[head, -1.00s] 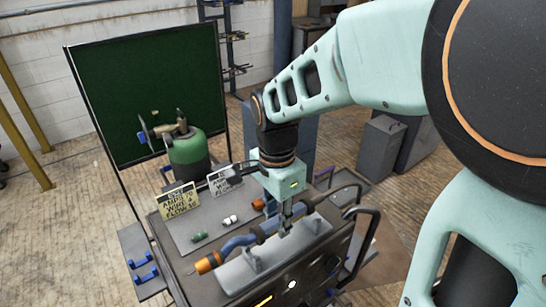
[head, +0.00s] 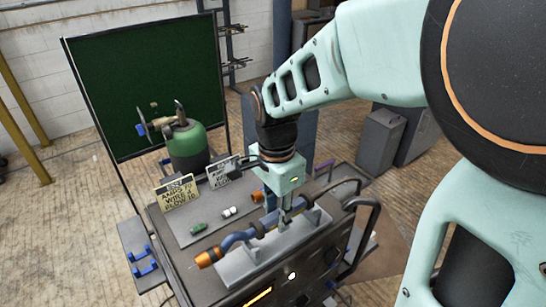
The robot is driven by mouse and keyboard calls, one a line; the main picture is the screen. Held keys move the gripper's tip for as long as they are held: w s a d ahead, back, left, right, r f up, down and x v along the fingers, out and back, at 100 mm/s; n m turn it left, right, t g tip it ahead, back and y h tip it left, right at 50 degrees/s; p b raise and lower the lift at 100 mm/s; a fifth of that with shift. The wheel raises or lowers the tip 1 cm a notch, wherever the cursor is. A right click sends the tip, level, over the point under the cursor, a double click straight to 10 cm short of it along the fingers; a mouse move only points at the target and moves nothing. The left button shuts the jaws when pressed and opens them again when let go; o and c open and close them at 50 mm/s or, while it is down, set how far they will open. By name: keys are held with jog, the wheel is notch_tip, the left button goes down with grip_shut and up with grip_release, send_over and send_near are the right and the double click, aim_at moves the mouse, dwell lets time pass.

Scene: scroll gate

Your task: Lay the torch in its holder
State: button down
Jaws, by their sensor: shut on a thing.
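The torch has an orange nozzle end (head: 207,257) and a blue, bent handle (head: 238,240). It lies slantwise over its holder, a grey metal cradle (head: 236,266) with short uprights on the bench top. My gripper (head: 287,214) points down and is shut on the torch's handle, toward the right part of the holder. The orange nozzle sticks out beyond the left end of the holder. I cannot tell whether the torch touches the uprights or hangs just above them. The gripped part is partly hidden by the fingers.
On the bench stand a yellow sign (head: 178,193) and a white sign (head: 222,172). Small green (head: 198,228) and white (head: 229,212) pieces lie near them. A dark curved handle (head: 370,230) rises at the right. A green gas cylinder (head: 187,147) stands behind.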

jog(key=shift+f+b, duration=0.75)
jog(key=shift+f, duration=0.3)
jog(key=shift+f+b, duration=0.65)
jog(key=shift+f, duration=0.15)
dwell(0.4)
jog(key=c, duration=1.5)
grip_release()
jog(key=shift+c, duration=0.2)
notch_tip(320, 180, up, 8)
jog(key=shift+a+f, duration=0.1)
jog(key=shift+f, duration=0.1)
